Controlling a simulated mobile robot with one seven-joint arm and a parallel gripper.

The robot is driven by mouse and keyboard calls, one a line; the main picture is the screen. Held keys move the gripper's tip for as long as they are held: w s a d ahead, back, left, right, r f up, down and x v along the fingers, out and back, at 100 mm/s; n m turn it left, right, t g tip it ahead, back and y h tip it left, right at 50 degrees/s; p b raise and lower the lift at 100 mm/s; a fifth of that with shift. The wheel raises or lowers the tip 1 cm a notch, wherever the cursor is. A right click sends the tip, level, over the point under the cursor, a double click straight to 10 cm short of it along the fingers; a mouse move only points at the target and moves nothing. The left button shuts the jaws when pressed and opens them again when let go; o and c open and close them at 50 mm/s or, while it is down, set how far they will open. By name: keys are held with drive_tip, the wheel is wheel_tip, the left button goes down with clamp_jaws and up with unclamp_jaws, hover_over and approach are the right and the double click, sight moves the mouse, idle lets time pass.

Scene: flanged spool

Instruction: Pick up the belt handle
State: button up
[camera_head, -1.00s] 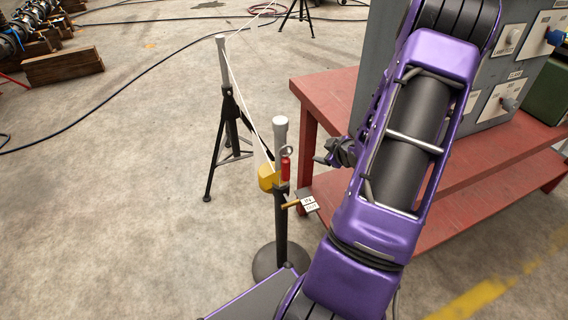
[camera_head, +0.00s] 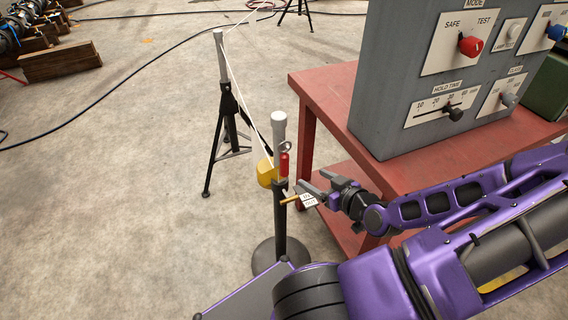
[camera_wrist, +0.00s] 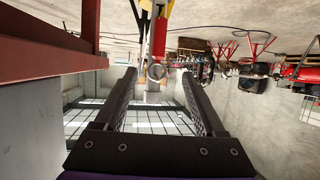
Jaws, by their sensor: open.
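The belt handle (camera_head: 285,164), a small red cylinder with a metal ring at its top, stands upright against the grey-topped post (camera_head: 279,215). A yellow piece (camera_head: 266,173) sits beside it. My gripper (camera_head: 314,187) is open and empty, just right of the post and slightly lower than the handle, with its fingers pointing toward the post. In the wrist view, the red handle (camera_wrist: 159,38) and its ring show beyond my fingertips (camera_wrist: 158,76), roughly centred between them. The fingers do not appear to touch it.
A small white tag (camera_head: 309,200) on a lever sticks out from the post close below my fingers. A red table (camera_head: 325,98) with a grey control box (camera_head: 382,120) stands at right. A white line runs to a second, tripod post (camera_head: 228,110).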

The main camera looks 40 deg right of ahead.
drive_tip(key=b, duration=0.2)
approach(287, 164)
drive_tip(key=x, duration=0.4)
drive_tip(key=shift+w+r, duration=0.1)
drive_tip(key=shift+w, duration=0.4)
drive_tip(key=shift+f+b+x, duration=0.15)
drive_tip(key=shift+b+x, duration=0.05)
drive_tip(key=shift+x, duration=1.15)
drive_tip(key=shift+f+b+x, duration=0.15)
drive_tip(key=shift+f+x, duration=0.05)
drive_tip(key=shift+x, duration=1.1)
drive_tip(key=shift+s, duration=0.15)
drive_tip(key=shift+c, duration=0.4)
clamp_jaws()
